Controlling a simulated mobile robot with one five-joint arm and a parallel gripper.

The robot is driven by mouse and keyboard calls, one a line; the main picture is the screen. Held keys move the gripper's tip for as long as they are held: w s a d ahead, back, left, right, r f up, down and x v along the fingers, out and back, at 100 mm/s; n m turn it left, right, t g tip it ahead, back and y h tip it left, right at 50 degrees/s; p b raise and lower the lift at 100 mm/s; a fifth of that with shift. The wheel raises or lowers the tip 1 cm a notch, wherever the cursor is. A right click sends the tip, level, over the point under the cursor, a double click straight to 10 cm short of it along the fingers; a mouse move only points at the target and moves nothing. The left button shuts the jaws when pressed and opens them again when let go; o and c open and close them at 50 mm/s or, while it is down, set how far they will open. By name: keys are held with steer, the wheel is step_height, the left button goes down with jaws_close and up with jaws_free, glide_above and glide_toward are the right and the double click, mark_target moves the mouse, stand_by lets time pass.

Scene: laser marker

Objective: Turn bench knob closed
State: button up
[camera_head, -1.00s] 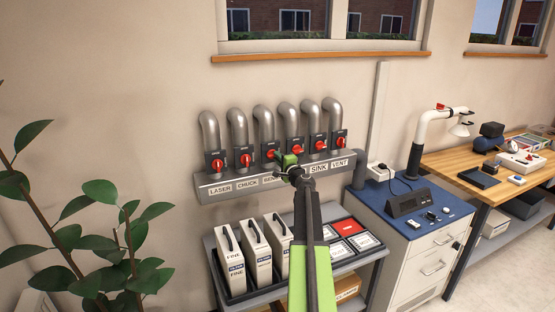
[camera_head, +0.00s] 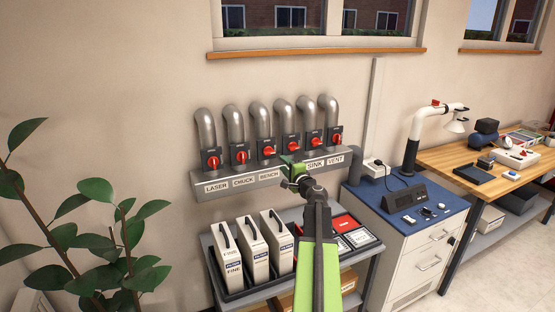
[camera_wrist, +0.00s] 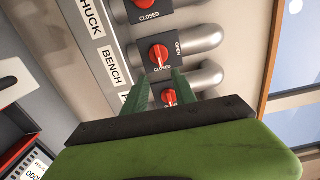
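The bench knob (camera_head: 268,152) is a red handle on a dark plate, third from left, above the BENCH label (camera_head: 269,175). It looks slanted in the head view. In the wrist view the bench knob (camera_wrist: 160,55) sits beyond the fingertips, with OPEN and CLOSED printed on its plate. My gripper (camera_head: 290,162) is right of and below it, in front of the manifold. In the wrist view my gripper's green fingers (camera_wrist: 162,82) are apart and empty; the neighbouring red knob (camera_wrist: 168,97) shows between them, and contact cannot be told.
Similar knobs for laser (camera_head: 211,161), chuck (camera_head: 242,157), sink (camera_head: 316,142) and vent (camera_head: 336,139) line the manifold (camera_head: 205,192). A cart with filter boxes (camera_head: 253,248) stands below. A blue-topped cabinet (camera_head: 385,208) is at right, a plant (camera_head: 97,190) at left.

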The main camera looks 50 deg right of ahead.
steer(key=v, duration=0.7)
steer(key=shift+f, duration=0.1)
